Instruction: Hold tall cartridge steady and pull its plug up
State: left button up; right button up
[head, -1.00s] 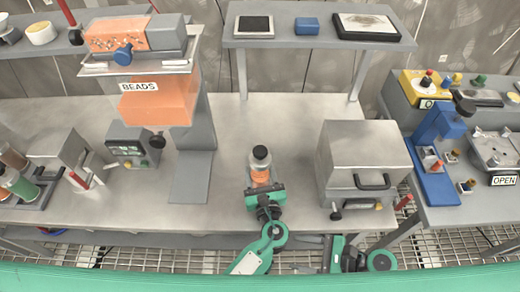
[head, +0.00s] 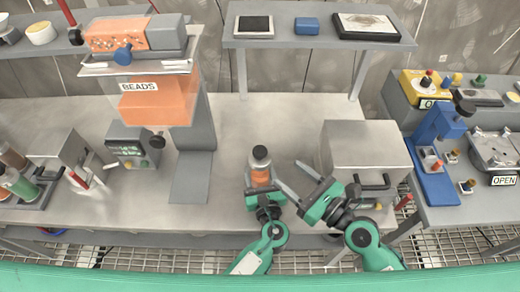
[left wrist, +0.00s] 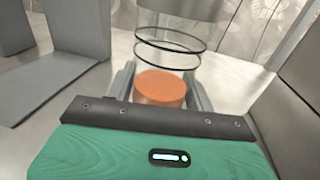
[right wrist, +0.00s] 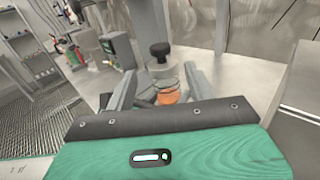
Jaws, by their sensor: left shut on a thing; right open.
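The tall cartridge (head: 261,176) stands upright on the steel bench, with orange contents low down and a clear upper part. Its plug (head: 260,153) has a dark knob on top and sits in the cartridge's top. In the right wrist view the plug's black knob (right wrist: 160,52) stands above the clear part. In the left wrist view the orange fill (left wrist: 160,88) and two black rings show. My left gripper (head: 262,188) is shut around the cartridge's lower part. My right gripper (head: 286,174) is open and empty, just right of the cartridge, fingers pointing up and left toward it.
A grey box with a black handle (head: 372,183) stands close behind and right of my right gripper. The BEADS dispenser (head: 160,105) stands to the left on its grey stand (head: 190,175). A raised shelf (head: 310,42) is at the back. Bench behind the cartridge is clear.

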aim_at(265, 155)
jog(key=x, duration=1.1)
jog(key=shift+w+a, duration=0.1)
jog(key=shift+a, duration=0.05)
jog(key=shift+c, duration=0.4)
grip_shut()
